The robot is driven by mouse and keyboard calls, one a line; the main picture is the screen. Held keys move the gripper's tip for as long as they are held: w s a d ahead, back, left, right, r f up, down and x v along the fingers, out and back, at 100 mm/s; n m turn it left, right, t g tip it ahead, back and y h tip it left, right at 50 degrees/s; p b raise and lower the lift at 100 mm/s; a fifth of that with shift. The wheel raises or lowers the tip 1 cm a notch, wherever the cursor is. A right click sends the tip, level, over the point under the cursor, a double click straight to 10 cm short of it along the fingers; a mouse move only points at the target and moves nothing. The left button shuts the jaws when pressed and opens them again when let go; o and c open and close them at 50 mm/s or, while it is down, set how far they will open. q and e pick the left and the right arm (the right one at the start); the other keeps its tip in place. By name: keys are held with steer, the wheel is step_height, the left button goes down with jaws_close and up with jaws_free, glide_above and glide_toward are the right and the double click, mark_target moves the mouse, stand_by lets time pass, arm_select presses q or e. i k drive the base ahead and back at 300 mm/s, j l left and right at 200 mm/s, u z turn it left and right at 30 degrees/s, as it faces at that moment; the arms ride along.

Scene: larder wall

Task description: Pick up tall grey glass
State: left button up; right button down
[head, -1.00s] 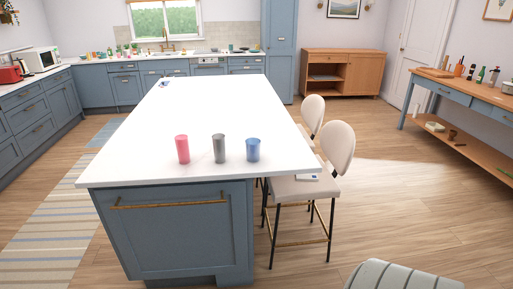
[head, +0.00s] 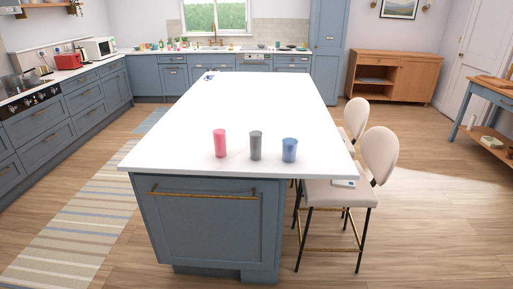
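The tall grey glass (head: 255,146) stands upright on the near end of the white island top (head: 245,107). A pink glass (head: 220,143) stands to its left and a shorter blue glass (head: 289,150) to its right, with small gaps between them. All three are near the island's front edge. Neither of my grippers shows in the head view.
Two cream chairs (head: 379,156) stand along the island's right side. A striped rug (head: 75,235) lies on the floor to the left. The wooden floor in front of the island's right corner is open. Most of the island top behind the glasses is clear.

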mark_target(256, 146)
steer(key=i+z, duration=0.15)
steer(key=z, duration=0.25)
steer(key=i+j+z, duration=0.1)
steer(key=z, duration=0.3)
steer(key=i+j, duration=0.05)
